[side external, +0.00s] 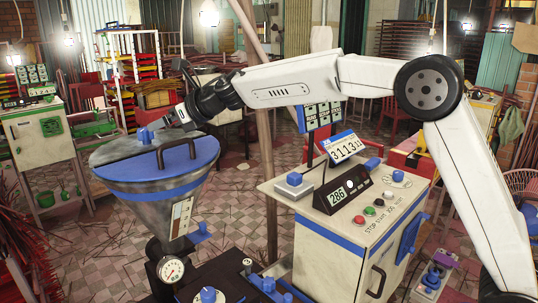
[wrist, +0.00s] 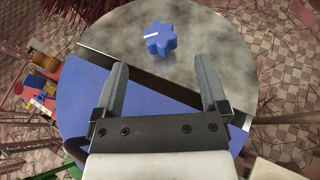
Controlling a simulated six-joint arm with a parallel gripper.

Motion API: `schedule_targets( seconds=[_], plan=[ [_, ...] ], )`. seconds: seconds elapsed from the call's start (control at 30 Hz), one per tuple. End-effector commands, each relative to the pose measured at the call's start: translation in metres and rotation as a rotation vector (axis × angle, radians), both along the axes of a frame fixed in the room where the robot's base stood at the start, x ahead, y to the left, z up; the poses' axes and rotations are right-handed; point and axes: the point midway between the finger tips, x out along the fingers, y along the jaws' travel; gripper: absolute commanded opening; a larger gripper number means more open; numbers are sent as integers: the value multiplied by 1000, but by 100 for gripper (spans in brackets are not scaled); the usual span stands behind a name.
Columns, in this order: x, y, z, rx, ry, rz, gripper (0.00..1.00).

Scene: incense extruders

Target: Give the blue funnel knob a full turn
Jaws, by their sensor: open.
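The blue funnel knob (wrist: 160,40) is star-shaped with a white mark on its left side. It stands on the grey metal part of the funnel's top. A blue lid (wrist: 90,105) covers the near part of the funnel top. My gripper (wrist: 161,66) is open and empty, its two fingers spread wide above the funnel. In the wrist view the knob lies just beyond the fingertips, roughly centred between them. In the side external view my gripper (side external: 168,122) is right of the knob, apart from it.
A dark handle (side external: 175,155) rises from the blue lid, near my gripper. A pressure gauge (side external: 171,269) sits below the funnel. A white control cabinet (side external: 335,235) with buttons and displays stands to the right, under my arm. Tiled floor surrounds the funnel.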

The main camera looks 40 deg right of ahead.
Motion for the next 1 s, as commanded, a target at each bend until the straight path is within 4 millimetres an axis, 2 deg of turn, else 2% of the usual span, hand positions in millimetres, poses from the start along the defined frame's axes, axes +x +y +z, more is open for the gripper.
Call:
schedule_targets(
  seconds=[0.23, 0.53, 1.0],
  plan=[
    [15, -10, -1, 1, 18, 185, 93],
    [18, -23, 2, 7, -6, 402, 93],
    [19, -23, 2, 8, -16, 447, 93]
  ],
)
